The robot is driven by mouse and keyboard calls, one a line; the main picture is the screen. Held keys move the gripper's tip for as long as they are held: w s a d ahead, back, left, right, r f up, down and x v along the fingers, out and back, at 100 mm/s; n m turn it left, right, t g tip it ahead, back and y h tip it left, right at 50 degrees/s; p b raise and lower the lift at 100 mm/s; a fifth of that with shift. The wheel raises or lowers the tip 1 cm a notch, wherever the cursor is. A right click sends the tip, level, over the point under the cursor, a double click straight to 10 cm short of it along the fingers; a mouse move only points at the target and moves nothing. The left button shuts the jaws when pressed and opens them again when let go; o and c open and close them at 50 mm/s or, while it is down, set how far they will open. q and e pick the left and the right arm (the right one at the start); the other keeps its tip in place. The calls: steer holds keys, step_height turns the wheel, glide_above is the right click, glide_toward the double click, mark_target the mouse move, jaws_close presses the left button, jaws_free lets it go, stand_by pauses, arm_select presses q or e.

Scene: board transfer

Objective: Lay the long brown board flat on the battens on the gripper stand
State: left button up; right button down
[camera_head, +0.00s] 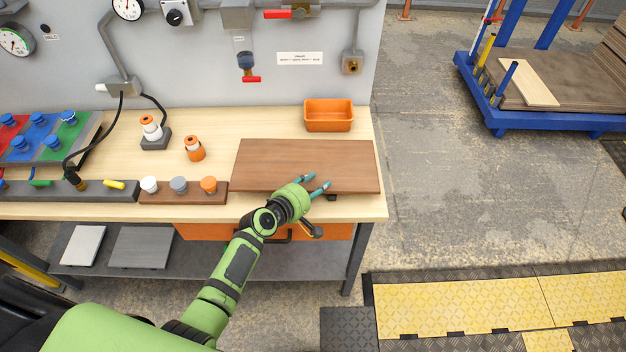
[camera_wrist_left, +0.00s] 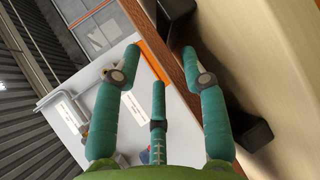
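The long brown board (camera_head: 305,160) lies flat at the right end of the workbench (camera_head: 225,212). In the left wrist view its edge (camera_wrist_left: 160,36) runs diagonally, with dark blocks (camera_wrist_left: 254,135) beneath it, holding it above the pale bench top. One block end (camera_head: 332,197) shows under the front edge in the head view. My left gripper (camera_head: 325,183) is at the board's front edge. In the left wrist view its teal fingers (camera_wrist_left: 160,55) are spread, with clear space between them; I cannot tell whether any touches the board. My right gripper is not in view.
An orange bin (camera_head: 328,116) stands behind the board. Left of the board are a brown block with knobs (camera_head: 183,197) and an orange-white fitting (camera_head: 194,148). A blue cart (camera_head: 545,119) carrying a pale plank (camera_head: 527,82) stands far right. Open floor lies between.

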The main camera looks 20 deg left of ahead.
arm_select(q)
steer(key=shift+r+g+p, duration=0.35)
steer(key=shift+g+p, duration=0.25)
steer(key=shift+p, duration=0.75)
steer(key=shift+d+f, duration=0.1)
steer(key=shift+g+y+b, duration=0.3)
steer(key=shift+g, duration=0.2)
steer(key=shift+r+g, duration=0.25)
steer(key=shift+g, duration=0.15)
steer(key=shift+g+y, duration=0.4)
steer(key=shift+s+r+g+y, duration=0.15)
steer(key=shift+g+y, duration=0.25)
steer(key=shift+g, duration=0.6)
steer(key=shift+s+a+g, duration=0.2)
steer(key=shift+a+g, duration=0.05)
steer(key=shift+g, duration=0.35)
steer(key=shift+f, duration=0.2)
